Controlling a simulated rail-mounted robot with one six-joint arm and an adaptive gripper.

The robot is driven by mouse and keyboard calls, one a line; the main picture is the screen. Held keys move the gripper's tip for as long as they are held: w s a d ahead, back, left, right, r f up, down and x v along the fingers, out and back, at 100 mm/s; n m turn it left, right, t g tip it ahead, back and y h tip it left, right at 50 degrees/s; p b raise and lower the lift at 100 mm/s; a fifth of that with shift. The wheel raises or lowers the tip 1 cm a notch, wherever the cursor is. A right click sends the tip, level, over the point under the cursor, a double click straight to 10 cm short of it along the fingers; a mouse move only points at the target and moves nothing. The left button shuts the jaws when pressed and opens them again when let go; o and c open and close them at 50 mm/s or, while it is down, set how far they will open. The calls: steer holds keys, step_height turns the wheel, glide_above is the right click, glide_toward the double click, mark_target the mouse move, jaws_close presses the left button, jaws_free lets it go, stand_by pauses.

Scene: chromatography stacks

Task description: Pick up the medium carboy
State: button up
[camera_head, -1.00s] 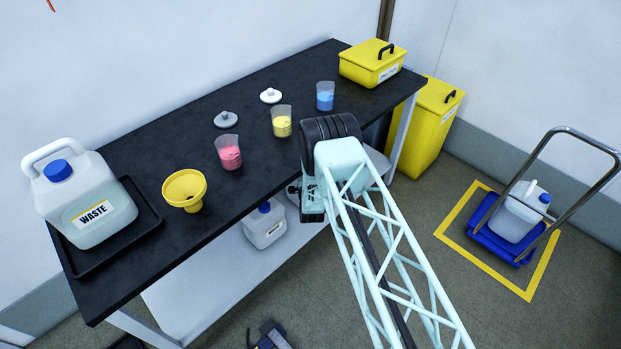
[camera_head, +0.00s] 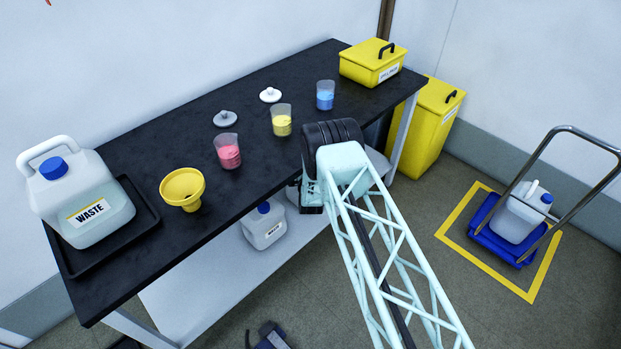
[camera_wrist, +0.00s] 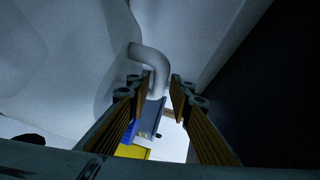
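Three white carboys show in the head view. A large one labelled WASTE (camera_head: 88,215) stands in a black tray on the bench, a smaller one (camera_head: 265,228) on the lower shelf, and another (camera_head: 516,219) on the blue trolley. I cannot tell from size alone which is the medium one. My gripper is mostly hidden behind my arm at the bench's front edge. In the wrist view my gripper (camera_wrist: 160,92) is open, its fingers either side of a curved pale handle (camera_wrist: 150,62) on a large white body at left. Contact is not clear.
The black bench (camera_head: 150,130) holds a yellow funnel (camera_head: 183,189), beakers of pink (camera_head: 228,152), yellow (camera_head: 281,121) and blue (camera_head: 325,96) contents, lids and a yellow box (camera_head: 373,64). A yellow bin (camera_head: 424,125) stands behind. The trolley (camera_head: 482,236) sits inside yellow floor tape.

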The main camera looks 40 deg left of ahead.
steer(key=shift+c, duration=0.3)
jaws_close()
steer(key=shift+r, duration=0.2)
